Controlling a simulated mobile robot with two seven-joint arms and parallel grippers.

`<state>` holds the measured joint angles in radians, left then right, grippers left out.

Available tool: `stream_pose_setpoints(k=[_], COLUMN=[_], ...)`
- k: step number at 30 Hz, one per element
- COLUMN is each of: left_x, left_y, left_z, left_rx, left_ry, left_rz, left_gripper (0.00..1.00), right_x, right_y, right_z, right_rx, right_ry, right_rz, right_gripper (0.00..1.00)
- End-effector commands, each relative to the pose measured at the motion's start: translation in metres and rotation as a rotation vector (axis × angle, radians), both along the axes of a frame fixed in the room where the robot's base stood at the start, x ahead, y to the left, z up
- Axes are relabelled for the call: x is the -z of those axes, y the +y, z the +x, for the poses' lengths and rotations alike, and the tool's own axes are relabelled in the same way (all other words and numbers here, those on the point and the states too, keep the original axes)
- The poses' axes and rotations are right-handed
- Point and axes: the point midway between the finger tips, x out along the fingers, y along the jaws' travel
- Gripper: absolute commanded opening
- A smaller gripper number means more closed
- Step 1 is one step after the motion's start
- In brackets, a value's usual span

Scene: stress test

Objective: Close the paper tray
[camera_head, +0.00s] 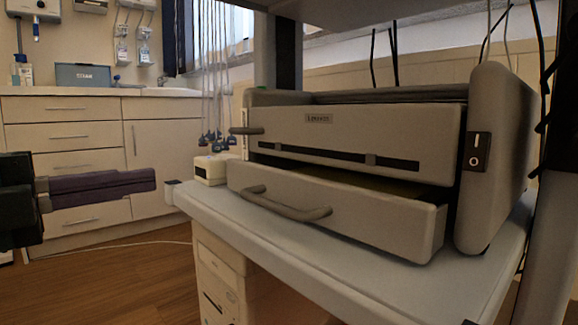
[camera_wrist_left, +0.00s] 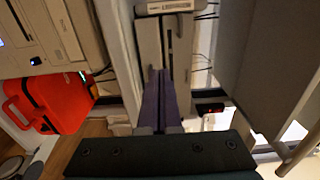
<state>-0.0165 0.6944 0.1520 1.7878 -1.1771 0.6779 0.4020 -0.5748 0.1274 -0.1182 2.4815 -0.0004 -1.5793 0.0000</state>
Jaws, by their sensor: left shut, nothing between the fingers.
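The printer (camera_head: 360,130) is a grey box on a light cart shelf. Its paper tray (camera_head: 340,210) is the lower drawer, pulled out toward the front, with a curved handle (camera_head: 290,205) on its face. A dark gap shows above the tray's front panel. My left gripper (camera_head: 154,180) comes in from the left in the head view, its purple fingers together and empty. It is to the left of the tray and apart from it. The fingers also show in the left wrist view (camera_wrist_left: 161,95), pointing away from the camera. My right gripper is not in view.
The printer stands on the cart shelf (camera_head: 440,285), with a post at the right. A small white box (camera_head: 210,170) is beside the printer's left. Cabinets (camera_head: 100,140) line the back left. A red case (camera_wrist_left: 50,103) shows in the left wrist view. Cables hang behind.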

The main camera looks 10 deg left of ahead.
Motion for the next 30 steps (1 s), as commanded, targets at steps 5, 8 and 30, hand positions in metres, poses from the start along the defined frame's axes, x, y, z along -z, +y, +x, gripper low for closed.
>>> stream_pose_setpoints(k=[5, 8, 30], left_x=[-0.002, -0.002, -0.001], left_y=[-0.022, -0.036, -0.077], left_z=[0.028, 0.045, 0.098], left_rx=[0.002, 0.001, 0.0], left_ry=[-0.006, -0.006, -0.001], left_rz=[-0.004, -0.004, 0.0], left_gripper=[0.0, 0.0, 0.0], right_x=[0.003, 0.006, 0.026], right_y=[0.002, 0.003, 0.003], right_z=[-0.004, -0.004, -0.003], right_rx=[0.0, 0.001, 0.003], right_ry=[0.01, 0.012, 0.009], right_rz=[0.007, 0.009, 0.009], right_gripper=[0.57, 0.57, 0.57])
